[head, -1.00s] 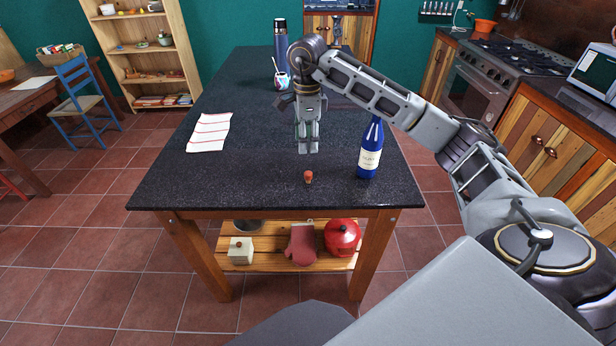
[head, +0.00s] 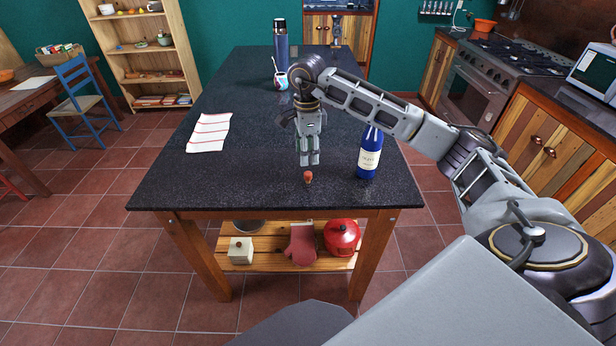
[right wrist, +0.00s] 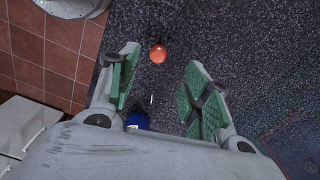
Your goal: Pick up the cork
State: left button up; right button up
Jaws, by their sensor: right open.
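The cork (head: 308,177) is small and reddish-orange and stands on the dark countertop (head: 240,180) near its front edge. My right gripper (head: 309,162) hangs pointing down just behind and above the cork. In the right wrist view, the cork (right wrist: 158,53) sits a little beyond the fingertips, roughly between the two green-padded fingers of my gripper (right wrist: 158,75). The fingers are spread apart with nothing between them. My left gripper is not in view.
A blue bottle (head: 369,152) stands upright to the right of the gripper. A striped cloth (head: 208,132) lies at the left. A mug (head: 281,80) and a tall blue flask (head: 281,45) stand farther back. The counter's front left is clear.

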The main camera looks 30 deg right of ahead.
aim_at(308, 173)
notch_tip(308, 173, down, 4)
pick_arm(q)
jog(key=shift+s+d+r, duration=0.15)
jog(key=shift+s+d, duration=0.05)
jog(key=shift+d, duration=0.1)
pick_arm(e)
jog(key=shift+f, duration=0.25)
jog(key=shift+f, duration=0.15)
jog(key=shift+s+f+p, duration=0.1)
jog(key=shift+f+p, duration=0.4)
jog(key=shift+f, duration=0.4)
notch_tip(308, 173, down, 2)
jog(key=shift+f, duration=0.55)
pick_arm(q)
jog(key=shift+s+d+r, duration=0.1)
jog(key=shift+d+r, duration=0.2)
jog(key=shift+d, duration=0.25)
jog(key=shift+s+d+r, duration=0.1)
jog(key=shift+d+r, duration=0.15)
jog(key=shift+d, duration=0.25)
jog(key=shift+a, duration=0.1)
